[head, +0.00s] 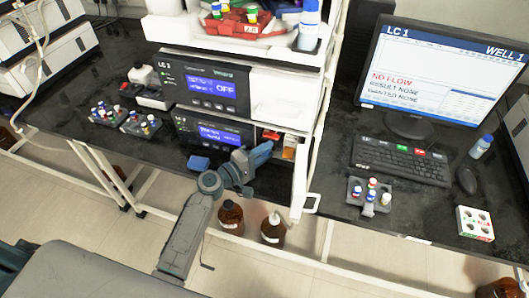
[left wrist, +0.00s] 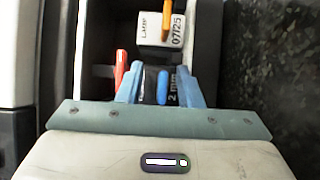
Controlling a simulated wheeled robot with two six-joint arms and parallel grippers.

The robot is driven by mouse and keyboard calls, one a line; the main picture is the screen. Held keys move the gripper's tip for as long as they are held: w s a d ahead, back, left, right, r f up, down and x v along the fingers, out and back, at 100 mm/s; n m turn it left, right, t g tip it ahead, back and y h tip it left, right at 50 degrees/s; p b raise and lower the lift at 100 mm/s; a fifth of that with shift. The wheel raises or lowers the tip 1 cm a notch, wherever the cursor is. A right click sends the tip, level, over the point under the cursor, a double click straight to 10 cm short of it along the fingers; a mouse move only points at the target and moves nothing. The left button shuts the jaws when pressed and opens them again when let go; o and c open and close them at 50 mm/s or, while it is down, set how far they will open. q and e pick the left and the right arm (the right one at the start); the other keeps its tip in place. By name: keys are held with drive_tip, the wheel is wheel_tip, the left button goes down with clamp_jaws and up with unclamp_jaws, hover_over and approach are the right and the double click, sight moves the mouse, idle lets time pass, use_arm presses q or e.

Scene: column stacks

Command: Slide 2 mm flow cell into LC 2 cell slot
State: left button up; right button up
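My left gripper (head: 258,156) is at the right end of the lower LC unit (head: 212,130), at its open bay. In the left wrist view its blue fingers (left wrist: 161,88) are closed on the sides of a dark flow cell (left wrist: 150,84) with a blue handle and a "2 mm" label. The cell lies at the bay, beside a red lever (left wrist: 122,66). The slot is hidden under the cell and fingers, so I cannot tell how deep the cell sits. My right gripper is not in view.
A white lamp block (left wrist: 161,30) with an orange handle sits in the bay. Brown bottles (head: 273,228) stand below. The white bench frame (head: 312,170) is close on the right.

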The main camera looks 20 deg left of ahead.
use_arm(q)
drive_tip(key=shift+s+r+p, duration=0.15)
drive_tip(key=shift+p, duration=0.35)
drive_tip(key=s, duration=0.5)
drive_tip(key=s+b, duration=0.1)
drive_tip(key=s, duration=0.3)
drive_tip(key=shift+s+a+f, duration=0.2)
drive_tip(key=shift+s, duration=0.2)
drive_tip(key=s+b, duration=0.4)
drive_tip(key=s, duration=0.6)
drive_tip(key=w+a+r+n+t+y+b, duration=0.1)
drive_tip(key=w+a+r+n+t+y, duration=0.2)
drive_tip(key=n+y, duration=0.3)
drive_tip(key=shift+w+a+r+n+y, duration=0.35)
drive_tip(key=shift+w+r+y, duration=0.35)
drive_tip(key=shift+y, duration=1.3)
drive_tip(key=shift+r, duration=0.1)
